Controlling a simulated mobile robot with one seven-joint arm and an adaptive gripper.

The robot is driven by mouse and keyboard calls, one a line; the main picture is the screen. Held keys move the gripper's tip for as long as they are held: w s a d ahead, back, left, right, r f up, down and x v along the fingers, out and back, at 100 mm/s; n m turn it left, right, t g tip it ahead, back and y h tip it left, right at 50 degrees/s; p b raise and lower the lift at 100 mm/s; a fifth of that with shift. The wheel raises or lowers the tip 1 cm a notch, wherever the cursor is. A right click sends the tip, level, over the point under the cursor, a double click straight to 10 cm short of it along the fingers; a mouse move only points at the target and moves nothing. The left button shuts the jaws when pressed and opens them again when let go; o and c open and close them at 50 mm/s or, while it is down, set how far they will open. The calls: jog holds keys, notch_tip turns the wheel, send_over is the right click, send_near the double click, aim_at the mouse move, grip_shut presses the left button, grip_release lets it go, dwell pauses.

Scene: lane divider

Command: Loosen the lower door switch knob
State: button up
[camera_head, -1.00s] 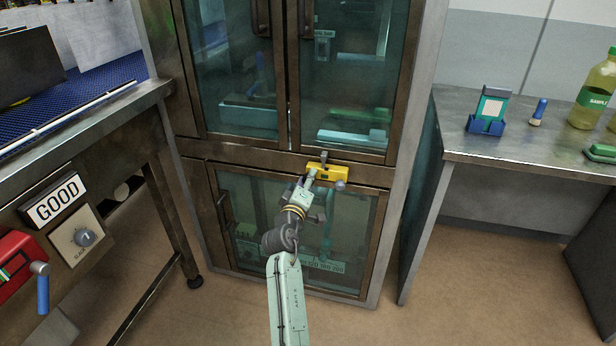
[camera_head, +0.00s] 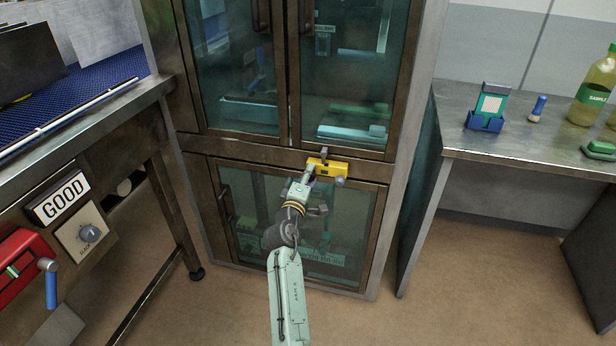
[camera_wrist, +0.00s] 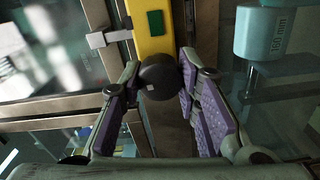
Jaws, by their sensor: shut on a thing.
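The lower door switch is a yellow block (camera_head: 327,167) on the crossbar above the lower cabinet door (camera_head: 345,225). The pads hide part of the knob's sides.
Two upper glass doors (camera_head: 345,70) are closed above the switch. A steel table (camera_head: 545,140) with a bottle (camera_head: 592,95) stands at the right. A bench with a GOOD sign (camera_head: 57,197) and a red lever box (camera_head: 20,268) stands at the left.

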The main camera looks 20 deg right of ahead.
jog(key=o, duration=1.2)
jog(key=shift+d, duration=0.1)
jog(key=v, duration=1.2)
jog(key=shift+w+r, duration=0.1)
